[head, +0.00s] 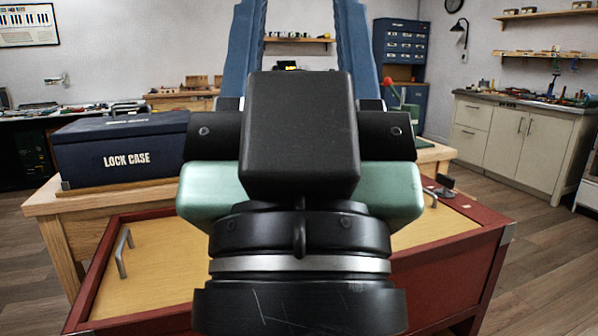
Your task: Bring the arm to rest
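My gripper (300,30) is raised upright close in front of the head camera, with its black and pale green body filling the middle of the picture. Its two blue fingers stand well apart, and I see the back wall and a shelf between them. The fingertips are cut off by the top edge. Nothing shows held in the visible part of the gap. The black wrist hides the middle of the scene behind it.
A dark red cabinet (470,262) with pale wooden panels and metal handles stands below the arm. A navy lock case (118,150) sits on a wooden bench (58,208) behind it at left. Open floor (550,255) lies at right, before beige cupboards (515,145).

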